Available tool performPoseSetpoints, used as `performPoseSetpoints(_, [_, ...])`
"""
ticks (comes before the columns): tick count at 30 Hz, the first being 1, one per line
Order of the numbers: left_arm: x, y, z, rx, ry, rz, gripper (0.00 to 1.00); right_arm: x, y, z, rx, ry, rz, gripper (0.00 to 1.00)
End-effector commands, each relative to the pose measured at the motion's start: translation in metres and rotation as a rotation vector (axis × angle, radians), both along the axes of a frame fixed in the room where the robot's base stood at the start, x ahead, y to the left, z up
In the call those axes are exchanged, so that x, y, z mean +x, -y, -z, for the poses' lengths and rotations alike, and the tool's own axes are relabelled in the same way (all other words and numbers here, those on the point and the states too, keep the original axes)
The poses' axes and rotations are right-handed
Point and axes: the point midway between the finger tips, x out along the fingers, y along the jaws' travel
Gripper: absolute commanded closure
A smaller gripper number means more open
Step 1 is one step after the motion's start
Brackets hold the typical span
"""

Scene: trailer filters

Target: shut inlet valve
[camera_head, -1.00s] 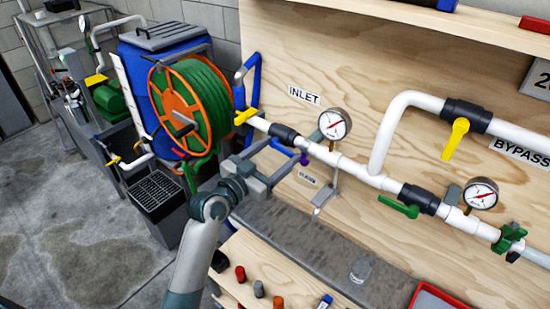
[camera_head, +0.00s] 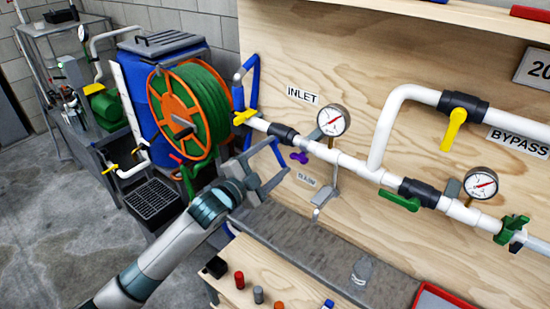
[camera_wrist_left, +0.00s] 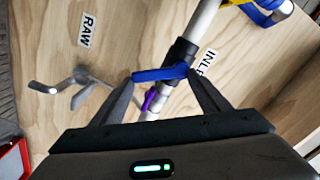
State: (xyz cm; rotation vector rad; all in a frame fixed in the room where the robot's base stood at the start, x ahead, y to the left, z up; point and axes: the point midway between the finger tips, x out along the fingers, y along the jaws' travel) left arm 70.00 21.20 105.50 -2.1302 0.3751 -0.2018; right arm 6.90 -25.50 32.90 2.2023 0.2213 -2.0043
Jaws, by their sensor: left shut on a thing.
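The inlet valve is a black body (camera_head: 283,134) on the white pipe beside the INLET label, with a blue lever handle (camera_wrist_left: 160,74). In the left wrist view the handle lies at a slant across the pipe. My left gripper (camera_head: 275,165) reaches up to it from below, and its two fingers (camera_wrist_left: 160,82) are closed on the handle. In the head view the fingers partly hide the handle. My right gripper is in neither view.
A purple handle (camera_head: 300,158) hangs close to the right of my fingers, below a pressure gauge (camera_head: 332,120). A yellow valve handle (camera_head: 245,116) is to the left. A hose reel (camera_head: 190,110) stands behind my arm. A bench with small parts lies below.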

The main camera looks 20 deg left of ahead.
Motion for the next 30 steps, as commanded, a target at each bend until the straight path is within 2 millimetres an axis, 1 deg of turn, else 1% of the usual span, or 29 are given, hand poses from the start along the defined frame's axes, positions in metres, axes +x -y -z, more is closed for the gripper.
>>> performPoseSetpoints(6, [0.002,-0.006,0.005,0.198,0.07,0.001,0.72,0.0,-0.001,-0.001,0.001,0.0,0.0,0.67])
performPoseSetpoints(15, [0.005,-0.013,0.01,0.426,0.153,0.001,0.72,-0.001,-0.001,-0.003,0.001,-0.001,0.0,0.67])
performPoseSetpoints(21, [0.006,-0.016,0.011,0.519,0.188,0.001,0.72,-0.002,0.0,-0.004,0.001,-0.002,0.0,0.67])
performPoseSetpoints(30, [0.006,-0.017,0.012,0.568,0.206,0.0,0.71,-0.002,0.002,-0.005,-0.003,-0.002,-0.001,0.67])
